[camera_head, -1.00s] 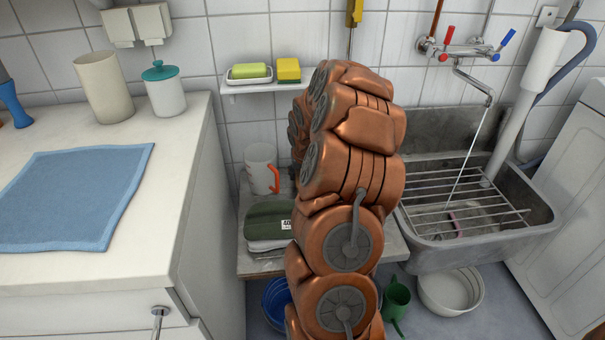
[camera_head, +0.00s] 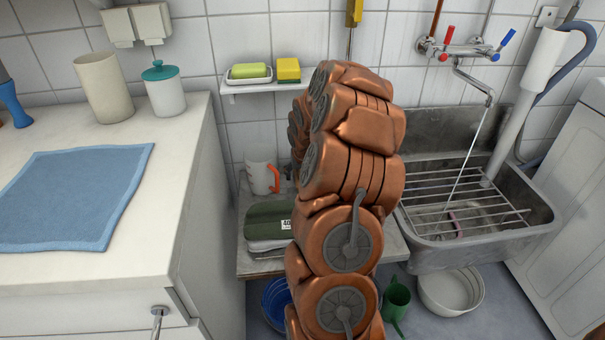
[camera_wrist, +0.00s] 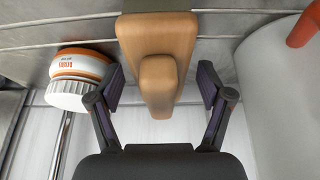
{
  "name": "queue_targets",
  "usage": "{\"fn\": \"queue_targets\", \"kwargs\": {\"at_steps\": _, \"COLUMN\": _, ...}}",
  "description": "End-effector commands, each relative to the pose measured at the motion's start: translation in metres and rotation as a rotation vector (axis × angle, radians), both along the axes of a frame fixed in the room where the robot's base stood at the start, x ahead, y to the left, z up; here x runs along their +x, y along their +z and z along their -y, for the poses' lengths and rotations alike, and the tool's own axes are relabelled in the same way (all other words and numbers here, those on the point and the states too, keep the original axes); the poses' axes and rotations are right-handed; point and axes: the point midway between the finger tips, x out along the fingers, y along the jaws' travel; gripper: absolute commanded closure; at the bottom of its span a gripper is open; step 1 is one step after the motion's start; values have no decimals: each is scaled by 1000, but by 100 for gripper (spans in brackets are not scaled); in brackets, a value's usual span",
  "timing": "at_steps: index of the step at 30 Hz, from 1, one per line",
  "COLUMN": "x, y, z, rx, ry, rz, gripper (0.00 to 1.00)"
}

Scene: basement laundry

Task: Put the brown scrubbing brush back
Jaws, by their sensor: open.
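The brown scrubbing brush (camera_wrist: 158,45) shows in the wrist view as a tan wooden block with a rounded grip pointing down the picture. My gripper (camera_wrist: 160,88) is open, with one dark finger on each side of the brush's grip. A gap shows between each finger and the wood, so the fingers appear not to touch it. In the head view my copper-coloured arm hides the brush and most of my gripper.
A white mug (camera_head: 259,176) with an orange handle stands on the low bench (camera_head: 250,265); its handle side is close right in the wrist view. A white-and-orange capped container (camera_wrist: 80,78) is close left.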

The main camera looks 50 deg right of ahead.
Motion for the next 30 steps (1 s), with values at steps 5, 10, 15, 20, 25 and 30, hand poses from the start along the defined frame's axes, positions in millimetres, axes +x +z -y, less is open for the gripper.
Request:
{"fn": "queue_targets", "kwargs": {"at_steps": 5, "x": -2, "y": 9, "z": -1, "rx": -1, "ry": 0, "rz": 1, "gripper": 21}}
{"fn": "queue_targets", "kwargs": {"at_steps": 10, "x": -6, "y": 27, "z": -5, "rx": -3, "ry": 0, "rz": 4, "gripper": 21}}
{"fn": "queue_targets", "kwargs": {"at_steps": 15, "x": -14, "y": 51, "z": -12, "rx": -4, "ry": 0, "rz": 5, "gripper": 21}}
{"fn": "queue_targets", "kwargs": {"at_steps": 20, "x": -22, "y": 75, "z": -19, "rx": -3, "ry": 1, "rz": 3, "gripper": 21}}
{"fn": "queue_targets", "kwargs": {"at_steps": 25, "x": -29, "y": 100, "z": -25, "rx": -3, "ry": 0, "rz": 5, "gripper": 21}}
{"fn": "queue_targets", "kwargs": {"at_steps": 30, "x": -34, "y": 112, "z": -29, "rx": -1, "ry": 0, "rz": 1, "gripper": 21}}
